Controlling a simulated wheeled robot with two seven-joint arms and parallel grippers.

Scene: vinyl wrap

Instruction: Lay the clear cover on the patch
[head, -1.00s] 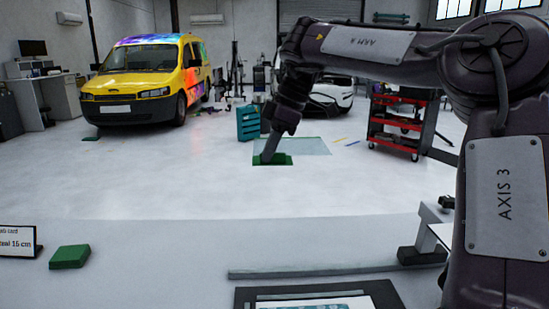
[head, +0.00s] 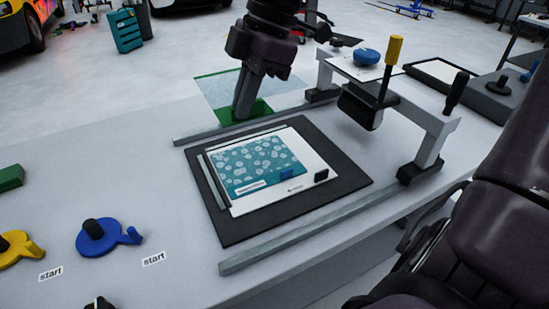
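The clear cover (head: 214,87) is a thin, see-through greenish sheet with a green grip block (head: 262,112) along its near edge. My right gripper (head: 241,112) points down at this block, its fingers close together on it; the exact contact is small and partly hidden. The sheet sits beyond the far edge of the dark mat, over the back edge of the table. The teal patch (head: 250,160) with pale round spots lies on a white panel (head: 310,183) on the dark mat (head: 345,182). No cover lies over the patch. My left gripper is not in view.
Grey rails (head: 300,236) run in front of and behind the mat. A grey gantry (head: 435,135) with a yellow-handled tool (head: 390,65) stands at the right. Blue (head: 98,238) and yellow (head: 15,248) knobbed pieces and a green block (head: 10,178) sit at left.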

